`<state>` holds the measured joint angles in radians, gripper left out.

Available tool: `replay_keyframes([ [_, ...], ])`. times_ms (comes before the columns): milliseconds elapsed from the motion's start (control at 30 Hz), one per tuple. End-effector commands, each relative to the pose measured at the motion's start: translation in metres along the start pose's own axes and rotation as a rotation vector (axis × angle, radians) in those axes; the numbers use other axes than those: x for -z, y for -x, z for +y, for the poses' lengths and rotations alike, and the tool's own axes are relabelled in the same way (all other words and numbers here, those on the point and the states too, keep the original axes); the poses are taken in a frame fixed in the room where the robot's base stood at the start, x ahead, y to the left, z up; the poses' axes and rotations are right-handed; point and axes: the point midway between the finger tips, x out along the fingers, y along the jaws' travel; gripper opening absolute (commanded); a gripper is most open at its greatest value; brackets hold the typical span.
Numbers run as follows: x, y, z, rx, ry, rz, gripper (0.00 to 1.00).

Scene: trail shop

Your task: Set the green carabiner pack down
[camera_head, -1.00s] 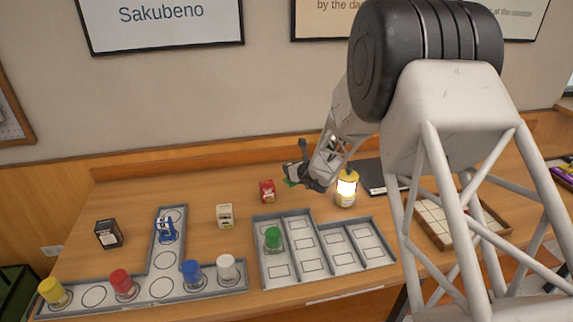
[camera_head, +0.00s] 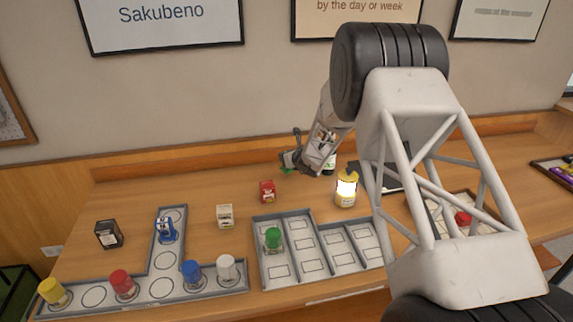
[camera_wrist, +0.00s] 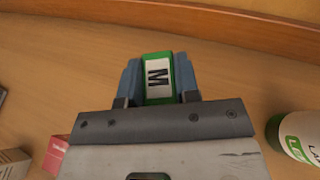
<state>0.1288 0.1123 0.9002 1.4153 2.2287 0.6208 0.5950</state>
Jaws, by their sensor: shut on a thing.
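The green carabiner pack (camera_wrist: 158,57) has a white label with a black M and sits between the blue-grey fingers of my gripper (camera_wrist: 157,78) in the wrist view. My gripper is shut on it. In the head view my gripper (camera_head: 289,161) is over the back part of the wooden table, behind the red box. The pack is hardly visible there, and I cannot tell whether it touches the table.
A red box (camera_head: 267,191), a cream box (camera_head: 225,215) and a lit lantern (camera_head: 346,188) stand in front. A green-labelled bottle (camera_wrist: 299,136) is at right. A grey divided tray (camera_head: 256,262) and an L-shaped tray (camera_head: 215,287) hold jars. The table's back left is clear.

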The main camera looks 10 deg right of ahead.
Motion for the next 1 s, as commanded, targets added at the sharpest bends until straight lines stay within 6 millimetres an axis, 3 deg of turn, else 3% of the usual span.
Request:
replay_keyframes([
  [300,0.002,-0.001,0.0,0.0,0.0,0.0,0.0],
  [700,0.032,-0.013,0.0,0.0,0.0,-0.001,0.0],
  [1000,0.033,-0.013,0.0,0.0,0.0,-0.001,0.0],
])
